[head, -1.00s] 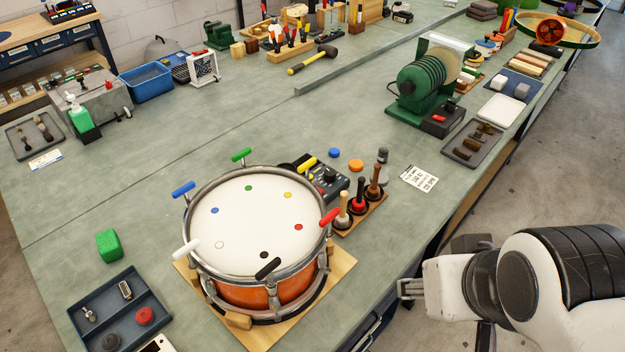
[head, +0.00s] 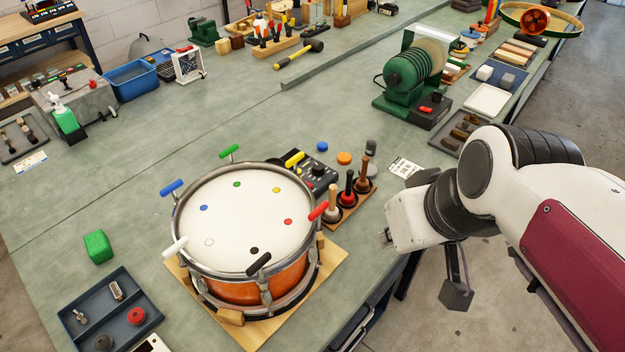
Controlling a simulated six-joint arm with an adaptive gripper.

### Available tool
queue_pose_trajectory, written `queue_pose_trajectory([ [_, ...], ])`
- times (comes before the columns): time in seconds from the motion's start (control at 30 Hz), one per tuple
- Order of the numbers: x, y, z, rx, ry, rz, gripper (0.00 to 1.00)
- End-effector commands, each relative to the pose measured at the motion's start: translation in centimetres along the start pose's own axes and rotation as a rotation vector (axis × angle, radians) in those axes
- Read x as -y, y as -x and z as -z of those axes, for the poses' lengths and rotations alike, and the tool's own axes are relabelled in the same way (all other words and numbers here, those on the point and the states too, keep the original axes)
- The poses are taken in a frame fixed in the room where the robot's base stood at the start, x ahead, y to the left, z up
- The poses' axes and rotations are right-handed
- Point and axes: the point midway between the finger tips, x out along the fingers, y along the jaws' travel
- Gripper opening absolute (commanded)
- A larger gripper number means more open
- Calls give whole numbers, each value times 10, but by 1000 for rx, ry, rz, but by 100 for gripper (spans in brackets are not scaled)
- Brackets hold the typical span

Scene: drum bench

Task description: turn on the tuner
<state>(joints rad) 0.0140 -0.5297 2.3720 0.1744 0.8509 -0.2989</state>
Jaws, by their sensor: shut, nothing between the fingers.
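A black control box (head: 318,176) with knobs stands on the bench behind the drum, partly hidden by the drum's rim and a yellow-handled key. A white device with a dark face (head: 152,343) is cut off by the bottom edge of the head view. I cannot tell for certain which of these is the tuner. My gripper (head: 385,238) is shut and empty, right of the drum near the bench's front edge. It is apart from both devices, and its fingers are small and partly hidden by its white body.
An orange snare drum (head: 262,291) with coloured keys around its rim sits on a wooden board (head: 322,262). A wooden stand (head: 357,205) with upright mallets is between control box and gripper. A divided tray (head: 147,305) and green block (head: 98,247) lie left. The bench's middle is clear.

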Motion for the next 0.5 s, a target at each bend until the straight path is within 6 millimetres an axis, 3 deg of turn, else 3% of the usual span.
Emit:
queue_pose_trajectory([
  [0.5,9,-36,67,-11,151,114,0],
])
